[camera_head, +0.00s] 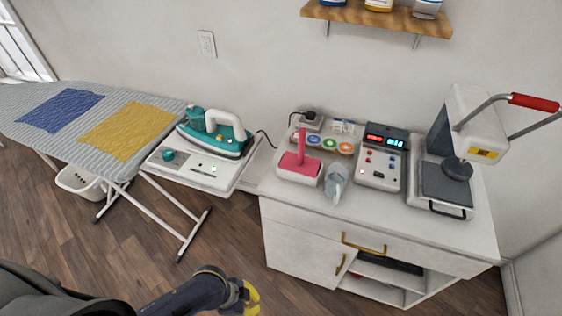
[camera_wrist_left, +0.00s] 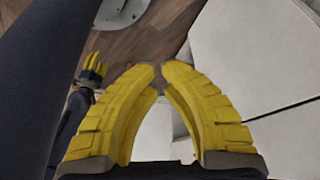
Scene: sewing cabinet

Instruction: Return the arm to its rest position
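My left arm comes in along the bottom of the head view, and its gripper (camera_head: 250,298) with yellow fingers is low over the wood floor, in front of the cabinet and apart from it. In the left wrist view the two ribbed yellow fingers of this gripper (camera_wrist_left: 160,70) curve toward each other. A narrow gap shows between their tips, and nothing is held between them. A smaller yellow-fingered gripper, my right one (camera_wrist_left: 94,68), shows at the left of the wrist view. It is too small to tell its opening.
A white cabinet (camera_head: 305,228) carries a heat press (camera_head: 445,182), a control box (camera_head: 381,160) and a pink-handled tool (camera_head: 299,166). An ironing board (camera_head: 100,160) with blue and yellow cloths stands left, a teal iron (camera_head: 212,140) beside it. The floor (camera_head: 120,250) between is clear.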

